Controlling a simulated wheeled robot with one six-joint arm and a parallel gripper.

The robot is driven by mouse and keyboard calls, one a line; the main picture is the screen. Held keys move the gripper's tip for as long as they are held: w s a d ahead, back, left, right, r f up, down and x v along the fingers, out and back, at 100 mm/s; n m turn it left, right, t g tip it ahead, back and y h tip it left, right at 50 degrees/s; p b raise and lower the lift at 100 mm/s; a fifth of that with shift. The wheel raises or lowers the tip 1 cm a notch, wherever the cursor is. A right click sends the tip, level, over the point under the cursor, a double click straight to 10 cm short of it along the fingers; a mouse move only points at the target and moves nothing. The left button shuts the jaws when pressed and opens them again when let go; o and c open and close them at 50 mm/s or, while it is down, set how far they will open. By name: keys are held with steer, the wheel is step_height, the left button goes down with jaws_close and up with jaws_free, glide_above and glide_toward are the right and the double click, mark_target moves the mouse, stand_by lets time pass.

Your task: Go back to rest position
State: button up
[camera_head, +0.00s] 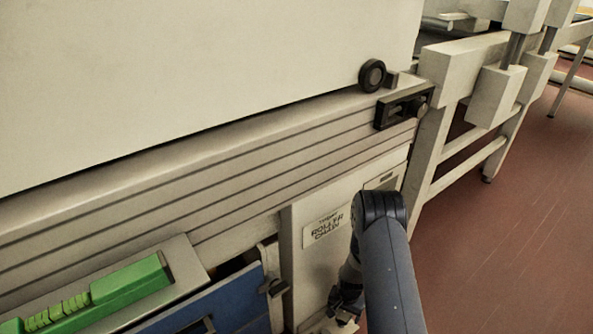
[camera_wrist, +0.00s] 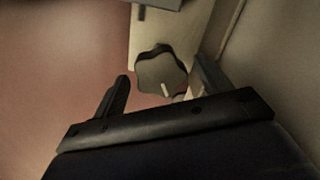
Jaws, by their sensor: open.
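My gripper (camera_wrist: 160,72) is open in the wrist view, with one dark finger at the left and one at the right. A dark lobed knob (camera_wrist: 155,65) with a white mark shows between the fingers; I cannot tell whether either finger touches it. The knob sits by a pale panel. In the head view my gripper (camera_head: 343,305) is low at the bottom centre, beside the pale panel labelled "ROLLER CHAIN" (camera_head: 325,231), and my arm partly hides it. Nothing is visibly held.
A long ribbed rail (camera_head: 220,165) runs below a large pale housing (camera_head: 200,70). A black roller (camera_head: 372,75) and a dark bracket (camera_head: 402,106) are at its right end. A green part (camera_head: 130,282) and a blue panel (camera_head: 215,305) lie lower left. Reddish floor (camera_head: 510,225) is clear at right.

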steer(key=shift+m+p, duration=1.15)
steer(key=shift+m, duration=1.15)
